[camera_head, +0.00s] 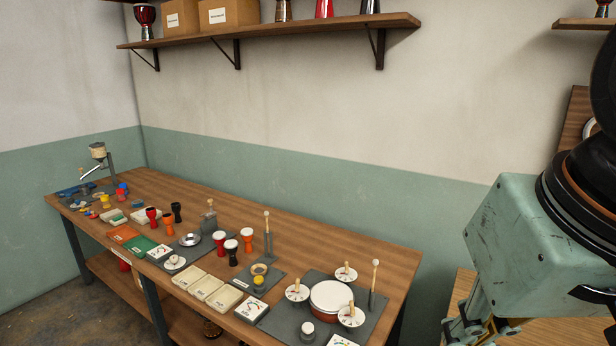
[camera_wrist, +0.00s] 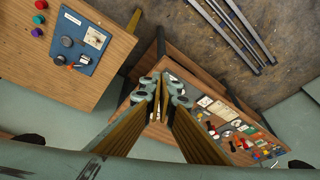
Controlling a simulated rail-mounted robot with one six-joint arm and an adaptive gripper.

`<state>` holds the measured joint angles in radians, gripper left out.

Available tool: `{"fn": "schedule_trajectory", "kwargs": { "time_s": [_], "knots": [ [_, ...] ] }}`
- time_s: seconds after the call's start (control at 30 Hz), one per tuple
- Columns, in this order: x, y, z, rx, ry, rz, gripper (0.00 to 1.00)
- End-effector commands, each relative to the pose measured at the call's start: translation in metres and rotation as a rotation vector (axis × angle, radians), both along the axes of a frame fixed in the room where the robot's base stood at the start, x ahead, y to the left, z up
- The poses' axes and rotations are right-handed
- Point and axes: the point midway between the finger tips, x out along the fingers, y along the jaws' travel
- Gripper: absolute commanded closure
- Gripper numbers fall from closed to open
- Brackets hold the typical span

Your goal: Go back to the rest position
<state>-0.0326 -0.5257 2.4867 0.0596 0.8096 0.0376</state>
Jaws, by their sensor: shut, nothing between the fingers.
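My gripper (camera_wrist: 164,82) shows in the middle of the wrist view, its two fingers close together at the tips with nothing held between them. It hangs in the air, apart from the tables below. In the head view my pale green arm fills the right edge, and its lower end runs out of the picture at the bottom, so the fingertips cannot be made out there. The long workbench (camera_head: 400,262) with small goblet drums stands to the left of my arm in the head view.
The bench carries a round drum (camera_head: 331,297) on a grey mat, pale trays (camera_head: 207,287) and small red and black drums. A wall shelf (camera_head: 280,32) hangs above. The wrist view shows another wooden table with a blue panel (camera_wrist: 82,43), and metal bars (camera_wrist: 232,35) on the floor.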

Motion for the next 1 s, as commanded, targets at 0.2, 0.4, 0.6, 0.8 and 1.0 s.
{"fn": "schedule_trajectory", "kwargs": {
  "time_s": [0.2, 0.4, 0.6, 0.8, 1.0],
  "knots": [
    [-0.032, -0.017, -0.001, -0.050, 0.017, 0.019, 1.00],
    [-0.043, -0.024, -0.002, -0.070, 0.026, 0.026, 1.00],
    [-0.044, -0.024, -0.002, -0.070, 0.027, 0.027, 1.00],
    [-0.044, -0.024, -0.002, -0.070, 0.027, 0.027, 1.00],
    [-0.044, -0.024, -0.002, -0.070, 0.026, 0.027, 1.00]
  ]
}}
